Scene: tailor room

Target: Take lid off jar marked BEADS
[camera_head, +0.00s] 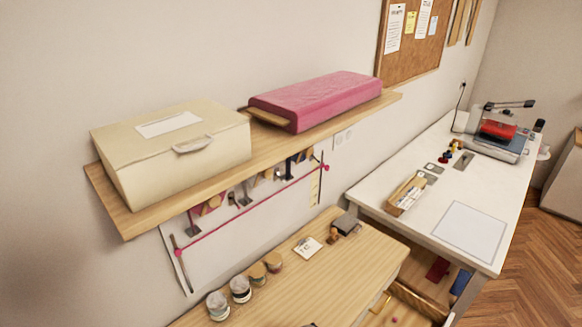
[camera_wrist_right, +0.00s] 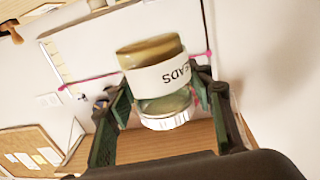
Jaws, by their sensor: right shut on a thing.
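In the right wrist view the jar marked BEADS (camera_wrist_right: 160,78) is between the two fingers of my right gripper (camera_wrist_right: 160,112). The gripper is shut on it. The label lettering is upside down in this picture and partly turned away. A gold-brown band is at the jar's upper end in the picture, and a pale ribbed rim (camera_wrist_right: 165,121) is at its lower end, nearer my palm. I cannot tell whether that rim is a lid or bare glass. My left gripper is not in view.
In the head view several small jars (camera_head: 240,289) stand along the wooden table (camera_head: 330,262). A shelf above holds a cream box (camera_head: 180,150) and a pink case (camera_head: 315,98).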

